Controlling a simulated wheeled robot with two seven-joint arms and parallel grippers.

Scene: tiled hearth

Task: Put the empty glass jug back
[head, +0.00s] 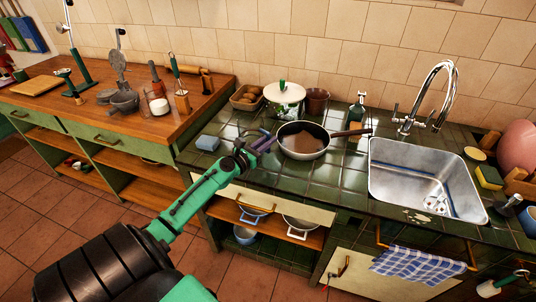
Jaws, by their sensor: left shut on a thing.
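My left gripper (264,144) reaches in over the green tiled counter (238,165), just left of the frying pan (303,140). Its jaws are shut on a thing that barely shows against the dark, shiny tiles. The glass jug's outline cannot be made out clearly there, and neither can whether it touches the counter. My right gripper is out of view.
A blue-grey block (207,143) lies left of my gripper. A white lidded pot (285,98), a basket (246,97) and a green bottle (356,110) stand behind. The sink (425,178) is right.

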